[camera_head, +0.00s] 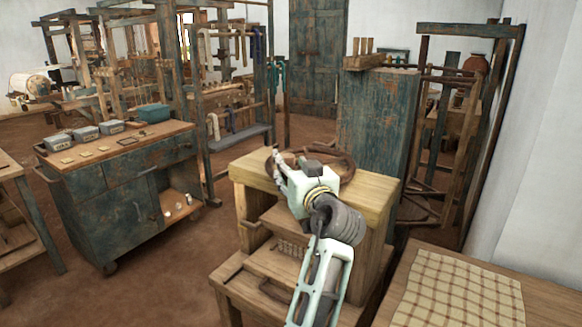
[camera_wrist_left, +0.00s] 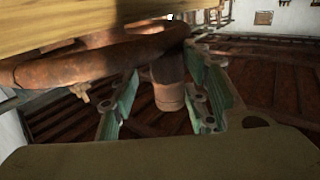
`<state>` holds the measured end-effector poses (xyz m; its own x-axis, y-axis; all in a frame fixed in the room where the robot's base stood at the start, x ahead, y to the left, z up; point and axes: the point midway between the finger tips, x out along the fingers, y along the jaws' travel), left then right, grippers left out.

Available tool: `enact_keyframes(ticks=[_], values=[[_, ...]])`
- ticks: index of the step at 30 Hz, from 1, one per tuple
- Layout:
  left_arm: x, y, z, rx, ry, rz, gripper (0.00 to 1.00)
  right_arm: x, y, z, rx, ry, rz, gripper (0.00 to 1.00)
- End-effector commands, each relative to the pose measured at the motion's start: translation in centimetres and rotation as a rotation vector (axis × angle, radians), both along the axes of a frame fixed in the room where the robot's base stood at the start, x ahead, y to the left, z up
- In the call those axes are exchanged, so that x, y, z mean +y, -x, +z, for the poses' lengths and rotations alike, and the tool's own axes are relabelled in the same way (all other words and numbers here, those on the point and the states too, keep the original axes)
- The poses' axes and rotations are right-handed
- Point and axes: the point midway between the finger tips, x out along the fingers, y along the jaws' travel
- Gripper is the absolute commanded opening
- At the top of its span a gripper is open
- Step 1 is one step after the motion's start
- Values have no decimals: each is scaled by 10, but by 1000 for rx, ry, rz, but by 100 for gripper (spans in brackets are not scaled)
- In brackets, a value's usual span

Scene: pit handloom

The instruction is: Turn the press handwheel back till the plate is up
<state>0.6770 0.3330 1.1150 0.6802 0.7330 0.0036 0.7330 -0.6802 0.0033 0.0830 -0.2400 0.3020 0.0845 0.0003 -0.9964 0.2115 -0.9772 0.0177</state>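The press (camera_head: 375,200) is a pale wooden frame in the middle of the head view. Its rusty brown handwheel (camera_head: 340,160) lies flat on the top and is partly covered by my left arm. In the left wrist view the wheel's curved rim (camera_wrist_left: 90,60) crosses the upper left, and an upright round handle (camera_wrist_left: 170,95) hangs from it. My left gripper (camera_head: 278,160) is at the wheel's left side. Its green fingers (camera_wrist_left: 165,85) stand open on either side of the handle, with a gap on the left. The plate cannot be made out clearly. My right gripper is not in view.
A blue-grey cabinet (camera_head: 130,175) with tins on top stands at the left. A table with a checked cloth (camera_head: 460,290) is at the lower right. A tall blue wooden panel (camera_head: 375,115) stands close behind the press. Brown floor (camera_head: 165,270) is free between cabinet and press.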

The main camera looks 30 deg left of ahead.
Motion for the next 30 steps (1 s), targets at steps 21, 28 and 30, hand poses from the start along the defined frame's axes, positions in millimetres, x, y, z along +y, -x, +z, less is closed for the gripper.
enact_keyframes(ticks=[21,28,30], values=[[2,0,63,3,5,4,45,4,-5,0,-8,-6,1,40],[3,-1,90,8,5,5,45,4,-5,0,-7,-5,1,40],[3,-1,93,10,5,5,45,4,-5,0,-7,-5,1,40]])
